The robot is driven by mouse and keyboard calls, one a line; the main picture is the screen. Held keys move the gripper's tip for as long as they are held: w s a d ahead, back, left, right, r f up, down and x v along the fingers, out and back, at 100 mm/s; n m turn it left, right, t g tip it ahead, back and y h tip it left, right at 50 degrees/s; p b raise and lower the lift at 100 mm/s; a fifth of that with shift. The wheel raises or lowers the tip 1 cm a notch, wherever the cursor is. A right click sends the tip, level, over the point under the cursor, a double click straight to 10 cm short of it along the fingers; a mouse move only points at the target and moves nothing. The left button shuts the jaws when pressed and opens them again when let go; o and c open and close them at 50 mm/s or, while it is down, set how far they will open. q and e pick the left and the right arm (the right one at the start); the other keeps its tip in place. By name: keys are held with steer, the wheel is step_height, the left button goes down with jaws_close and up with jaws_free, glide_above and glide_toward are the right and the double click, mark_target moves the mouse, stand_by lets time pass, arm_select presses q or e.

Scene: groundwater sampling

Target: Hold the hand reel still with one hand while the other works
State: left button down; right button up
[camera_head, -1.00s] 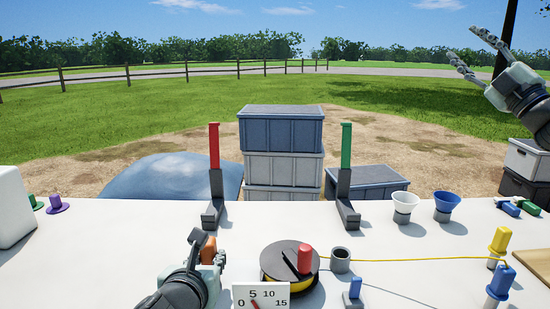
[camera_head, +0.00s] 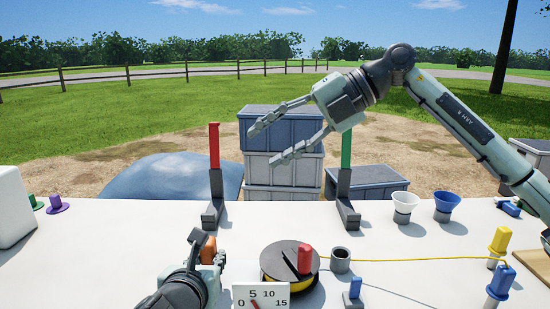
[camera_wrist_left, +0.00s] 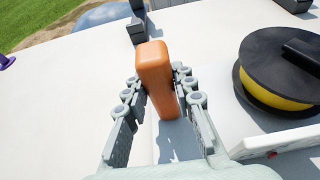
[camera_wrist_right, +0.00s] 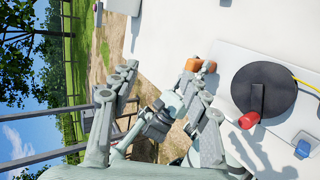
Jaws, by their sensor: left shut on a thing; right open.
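The hand reel (camera_head: 284,268) is a black disc with a yellow rim and a red knob (camera_head: 305,260), on the white table in front of me. The reel also shows in the left wrist view (camera_wrist_left: 280,75) and the right wrist view (camera_wrist_right: 265,85). My left gripper (camera_head: 208,247) is shut on an upright orange grip (camera_wrist_left: 157,70) just left of the reel. Its fingers lie on both sides of the grip. My right gripper (camera_head: 262,147) is open and empty, raised in the air beyond the reel, its fingers pointing left.
A dial card (camera_head: 262,297) stands before the reel. A grey cup (camera_head: 340,260) sits right of it, with a yellow line running right. Red (camera_head: 214,150) and green (camera_head: 346,148) uprights stand behind. White (camera_head: 404,205) and blue (camera_head: 446,204) funnels and a yellow-topped bottle (camera_head: 499,242) are at right.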

steer(key=s+f+g+h, duration=0.1)
steer(key=s+f+h, duration=0.3)
steer(key=f+h, duration=0.2)
steer(key=h, duration=0.5)
glide_above(305, 247)
step_height(305, 247, down, 3)
steer(key=shift+f, duration=0.1)
steer(key=shift+d+f, duration=0.1)
steer(key=shift+f, duration=0.1)
step_height(305, 247, down, 9)
steer(key=shift+f, duration=0.15)
steer(key=shift+c, duration=0.6)
